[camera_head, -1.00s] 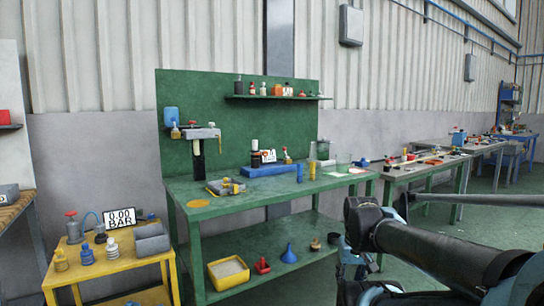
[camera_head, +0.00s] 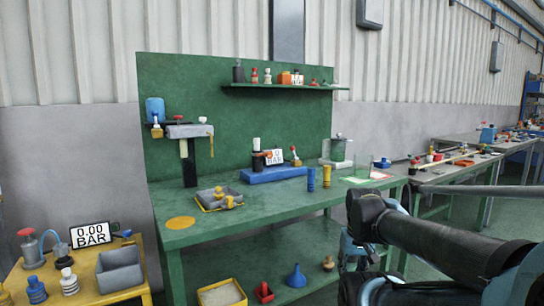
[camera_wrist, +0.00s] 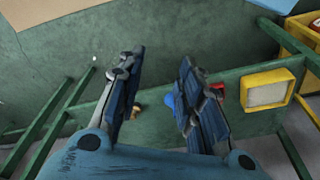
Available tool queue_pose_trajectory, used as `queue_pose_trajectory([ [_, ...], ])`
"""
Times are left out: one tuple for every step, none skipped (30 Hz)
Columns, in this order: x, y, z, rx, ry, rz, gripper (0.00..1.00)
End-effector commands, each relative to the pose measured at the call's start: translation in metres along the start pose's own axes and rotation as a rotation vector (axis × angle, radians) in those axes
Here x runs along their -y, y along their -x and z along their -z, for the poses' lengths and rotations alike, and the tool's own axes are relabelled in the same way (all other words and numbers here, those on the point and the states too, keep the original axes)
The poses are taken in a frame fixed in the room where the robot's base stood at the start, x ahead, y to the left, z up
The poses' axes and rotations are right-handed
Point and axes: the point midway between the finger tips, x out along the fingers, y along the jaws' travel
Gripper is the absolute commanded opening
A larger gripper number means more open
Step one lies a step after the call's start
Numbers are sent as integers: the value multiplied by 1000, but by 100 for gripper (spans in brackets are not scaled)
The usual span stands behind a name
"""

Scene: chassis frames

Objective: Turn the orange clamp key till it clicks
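A blue fixture block (camera_head: 285,174) lies on the green bench, with a black fitting (camera_head: 257,165) topped in white standing on it. A small orange part (camera_head: 268,154) shows beside that fitting in the head view; it may be the clamp key, but it is too small to tell its shape or angle. The wrist view does not show the fixture.
The green bench (camera_head: 225,235) also bears a grey tray (camera_head: 208,194), yellow and blue cylinders, and a vice-like stand (camera_head: 190,131). A yellow cart (camera_head: 90,296) with a pressure display stands at left. A lower shelf holds a yellow bin (camera_head: 222,293) and a blue funnel (camera_head: 297,277).

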Motion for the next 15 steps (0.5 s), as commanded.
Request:
queue_pose_trajectory([
  [0, 0, 0, 0, 0, 0, 33],
  [0, 0, 0, 0, 0, 0, 33],
  [0, 0, 0, 0, 0, 0, 33],
  [0, 0, 0, 0, 0, 0, 33],
  [0, 0, 0, 0, 0, 0, 33],
  [0, 0, 0, 0, 0, 0, 33],
  [0, 0, 0, 0, 0, 0, 33],
  [0, 0, 0, 0, 0, 0, 36],
  [0, 0, 0, 0, 0, 1, 45],
  [1, 4, -3, -8, 2, 2, 48],
  [2, 7, -4, -15, 4, 6, 48],
  [4, 9, -2, -23, 11, 15, 48],
  [6, 12, 3, -31, 18, 24, 48],
  [9, 15, 9, -40, 28, 35, 48],
  [15, 20, 20, -55, 42, 56, 48],
])
